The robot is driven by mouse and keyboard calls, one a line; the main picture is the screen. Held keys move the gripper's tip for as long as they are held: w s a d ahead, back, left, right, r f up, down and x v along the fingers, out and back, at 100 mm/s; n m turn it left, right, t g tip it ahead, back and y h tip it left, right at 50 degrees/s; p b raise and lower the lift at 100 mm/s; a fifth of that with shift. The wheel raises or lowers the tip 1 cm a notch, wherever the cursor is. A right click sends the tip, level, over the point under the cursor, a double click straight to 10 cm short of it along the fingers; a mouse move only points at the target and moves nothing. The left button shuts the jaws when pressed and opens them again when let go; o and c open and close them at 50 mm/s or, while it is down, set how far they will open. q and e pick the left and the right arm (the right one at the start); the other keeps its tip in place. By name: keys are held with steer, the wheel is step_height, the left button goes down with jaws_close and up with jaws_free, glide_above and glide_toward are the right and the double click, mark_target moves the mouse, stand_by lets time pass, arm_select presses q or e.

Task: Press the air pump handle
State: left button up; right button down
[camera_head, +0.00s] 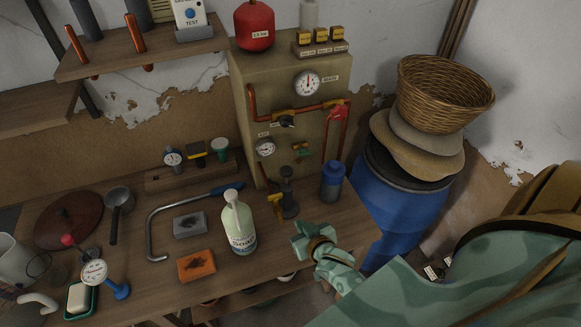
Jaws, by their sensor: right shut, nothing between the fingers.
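My right gripper (300,236) reaches in from the lower right and is shut and empty. It is at the bench's right front part, to the right of the soap bottle (239,228). I cannot tell for certain which of these is the air pump. My left gripper is not in view.
A panel (272,88) with gauges and red pipes stands behind. A blue barrel (392,218) with sacks and a wicker basket (440,95) is to the right. An orange block (197,266), grey block (189,225) and hooked bar (152,236) lie on the bench (140,295).

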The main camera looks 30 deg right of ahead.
steer(key=w+d+r+m+t+p, duration=0.1)
steer(key=w+r, duration=0.1)
steer(key=r, duration=0.5)
steer(key=w+d+r+m+t+h+p, duration=0.1)
steer(key=d+r+t, duration=0.1)
steer(key=r, duration=0.4)
steer(key=shift+w+r+h, duration=0.3)
steer(key=shift+w+r, duration=0.05)
steer(key=shift+r, duration=0.05)
steer(key=shift+d, duration=0.15)
steer(key=b, duration=0.2)
glide_above(286, 178)
steer(key=s, duration=0.2)
step_height(286, 178, down, 5)
steer(key=shift+s+f+b, duration=0.2)
steer(key=shift+f+b, duration=0.15)
steer(key=shift+f, duration=0.3)
